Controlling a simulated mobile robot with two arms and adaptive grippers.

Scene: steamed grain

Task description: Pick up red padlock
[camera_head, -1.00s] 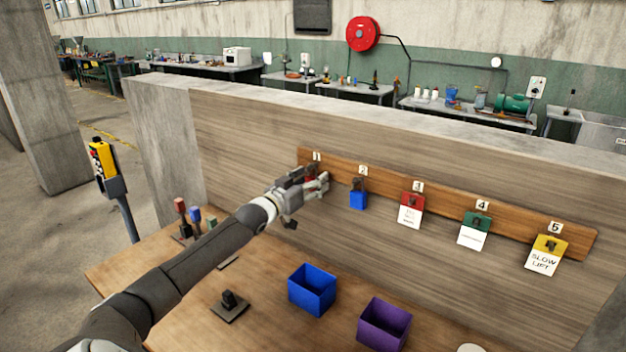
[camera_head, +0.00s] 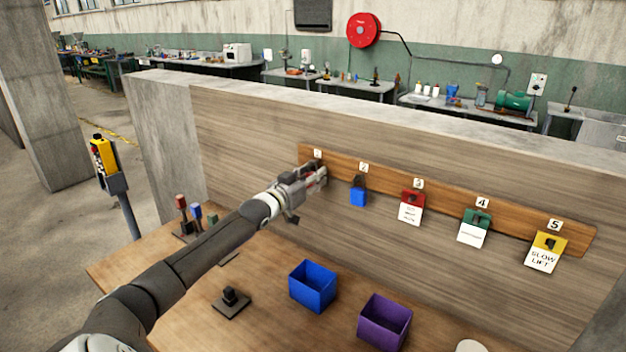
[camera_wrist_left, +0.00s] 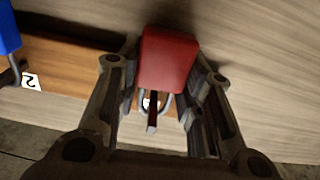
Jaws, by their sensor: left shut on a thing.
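The red padlock (camera_wrist_left: 168,62) sits between the fingers of my left gripper (camera_wrist_left: 167,75) in the left wrist view, with its grey shackle towards the peg. The gripper is shut on the padlock's sides. The padlock is at hook 1 of the wooden rail (camera_head: 455,205); I cannot tell whether its shackle still hangs on the peg. In the head view, my left gripper (camera_head: 318,177) is at the rail's left end and mostly hides the padlock. My right gripper is not in view.
A blue padlock (camera_head: 358,196) hangs at hook 2, close to the gripper's right. Red, green and yellow tags (camera_head: 545,252) hang at hooks 3 to 5. A blue bin (camera_head: 312,288) and a purple bin (camera_head: 384,323) stand on the table below. A wood panel stands behind the rail.

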